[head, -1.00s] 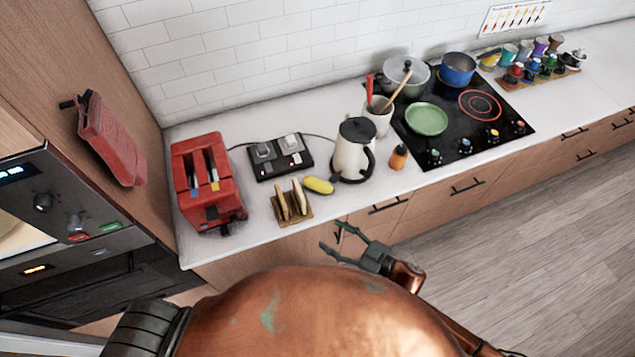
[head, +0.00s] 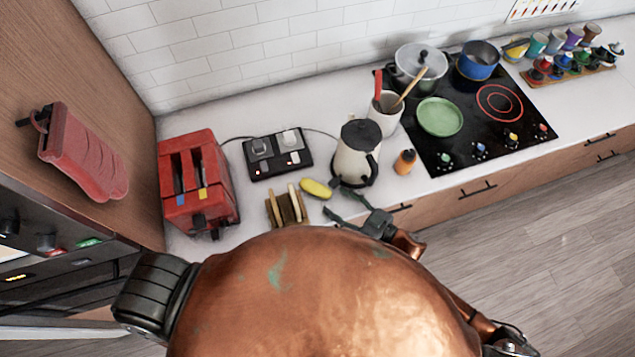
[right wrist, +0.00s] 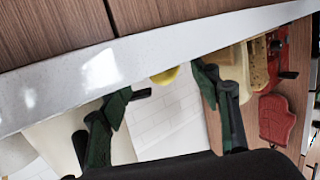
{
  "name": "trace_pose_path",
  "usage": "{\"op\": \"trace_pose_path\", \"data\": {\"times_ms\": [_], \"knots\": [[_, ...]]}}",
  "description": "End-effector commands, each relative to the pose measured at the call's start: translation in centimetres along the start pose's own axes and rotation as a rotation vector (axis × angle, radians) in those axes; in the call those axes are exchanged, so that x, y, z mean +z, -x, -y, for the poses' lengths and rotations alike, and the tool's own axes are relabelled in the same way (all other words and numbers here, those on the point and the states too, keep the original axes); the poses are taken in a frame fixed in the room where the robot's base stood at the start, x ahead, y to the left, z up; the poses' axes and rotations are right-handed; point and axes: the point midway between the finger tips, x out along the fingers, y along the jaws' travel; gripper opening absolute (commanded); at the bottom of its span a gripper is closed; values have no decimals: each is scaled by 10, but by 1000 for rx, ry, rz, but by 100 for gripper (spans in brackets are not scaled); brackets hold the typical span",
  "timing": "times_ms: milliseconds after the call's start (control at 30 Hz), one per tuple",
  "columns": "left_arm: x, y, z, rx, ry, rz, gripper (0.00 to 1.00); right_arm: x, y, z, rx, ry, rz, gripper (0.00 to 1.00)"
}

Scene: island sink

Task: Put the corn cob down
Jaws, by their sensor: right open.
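The corn cob (head: 316,188) is a small yellow piece lying on the white counter, between the toast rack and the cream kettle. My right gripper (head: 336,201) is open and empty, just in front of the cob at the counter's front edge. In the right wrist view, the open fingers (right wrist: 163,90) spread with the yellow cob (right wrist: 164,76) showing in the gap beyond the tips. The cob appears apart from both fingers. Only part of it shows in the wrist view. My left gripper is not in view.
The kettle (head: 357,155) stands right of the cob and the toast rack (head: 287,208) left of it. A red toaster (head: 196,185), a black switch panel (head: 278,154), an orange bottle (head: 405,162) and a stove with a green plate (head: 440,117) are also there.

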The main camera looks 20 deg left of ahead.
Motion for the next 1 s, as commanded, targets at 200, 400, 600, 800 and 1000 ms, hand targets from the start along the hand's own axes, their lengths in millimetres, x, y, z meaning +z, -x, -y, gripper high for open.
{"op": "trace_pose_path", "data": {"times_ms": [200,400,600,800,1000], "knots": [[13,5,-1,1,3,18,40,-4,-25,2,-2,0,-3,57],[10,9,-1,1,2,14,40,-7,-54,3,-1,0,-2,57],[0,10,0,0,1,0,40,-5,-65,3,1,0,0,57],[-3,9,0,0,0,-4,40,-5,-64,3,1,0,0,55],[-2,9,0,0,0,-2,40,-5,-64,3,1,0,0,41]]}}
